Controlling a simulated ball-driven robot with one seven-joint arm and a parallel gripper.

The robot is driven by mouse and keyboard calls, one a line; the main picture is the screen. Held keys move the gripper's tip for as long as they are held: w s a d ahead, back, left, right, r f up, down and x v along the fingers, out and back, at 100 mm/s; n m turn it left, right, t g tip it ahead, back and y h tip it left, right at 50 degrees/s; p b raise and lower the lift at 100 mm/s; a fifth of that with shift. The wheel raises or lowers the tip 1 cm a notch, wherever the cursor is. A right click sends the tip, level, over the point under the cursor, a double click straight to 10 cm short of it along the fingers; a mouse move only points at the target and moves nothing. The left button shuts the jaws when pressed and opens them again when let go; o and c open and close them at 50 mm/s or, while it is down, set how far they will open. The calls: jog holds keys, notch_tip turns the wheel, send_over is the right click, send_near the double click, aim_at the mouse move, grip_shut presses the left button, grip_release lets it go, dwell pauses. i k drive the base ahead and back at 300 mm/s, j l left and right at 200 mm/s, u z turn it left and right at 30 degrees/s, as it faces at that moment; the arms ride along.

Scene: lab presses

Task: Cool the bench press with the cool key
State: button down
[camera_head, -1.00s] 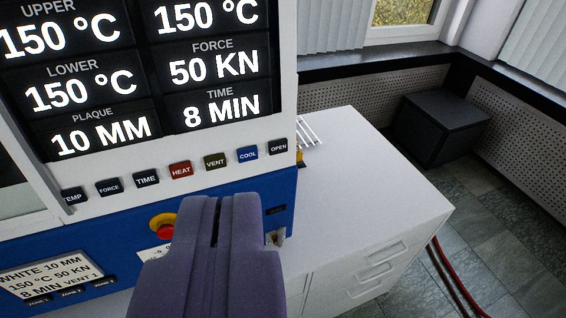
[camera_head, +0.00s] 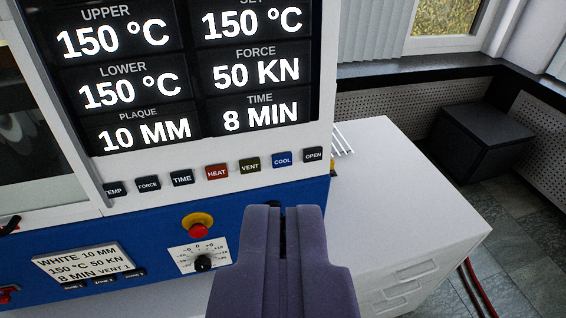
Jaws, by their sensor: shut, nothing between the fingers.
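The bench press (camera_head: 322,100) has a white and blue front with a black display reading 150 °C upper and lower, 50 KN, 8 MIN and plaque 10 MM. The blue COOL key (camera_head: 282,159) sits in the key row below the display, between the VENT key (camera_head: 250,166) and the OPEN key (camera_head: 313,154). My gripper (camera_head: 284,210) is shut and empty, its fingertips just below the COOL key in the picture. Whether they touch the panel cannot be told. The gripper hides part of the blue panel.
A red HEAT key (camera_head: 217,172) and dark keys lie farther left in the row. A red stop button (camera_head: 198,226) on a yellow collar and a dial (camera_head: 204,262) sit below. A white cabinet (camera_head: 400,200) stands right, a dark box (camera_head: 485,140) beyond.

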aim_at(284, 159)
jog(key=i+j, duration=0.15)
jog(key=j, duration=0.2)
jog(key=i+j+z, duration=0.1)
jog(key=j, duration=0.25)
jog(key=i+j, duration=0.25)
jog(key=j+z, duration=0.05)
jog(key=j, duration=0.05)
